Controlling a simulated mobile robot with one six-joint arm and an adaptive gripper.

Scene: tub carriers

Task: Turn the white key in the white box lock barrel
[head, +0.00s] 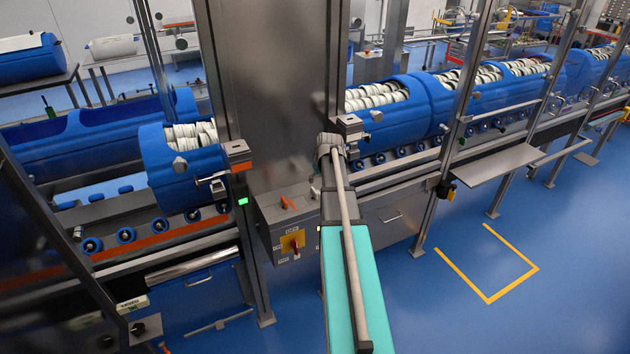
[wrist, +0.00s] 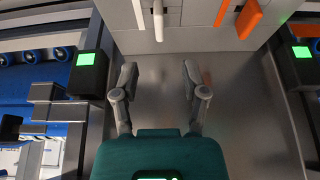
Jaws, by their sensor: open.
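In the wrist view, a grey-white box face spans the top edge. A white upright piece (wrist: 158,22) that looks like the white key stands out from it near the middle, and its upper end is cut off by the frame. I cannot make out the lock barrel or how the key sits in it. My gripper (wrist: 158,78) is open and empty, its two grey fingers spread below the key and apart from it. In the head view my arm covers part of the control box (head: 270,222), and I cannot make out my gripper or the key there.
An orange handle (wrist: 249,18) sits right of the key in the wrist view; a thinner white piece (wrist: 138,14) is left of it. Dark posts with green lights flank my gripper. In the head view, a red switch (head: 294,246) is on the box, and blue tubs (head: 190,178) line the conveyor.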

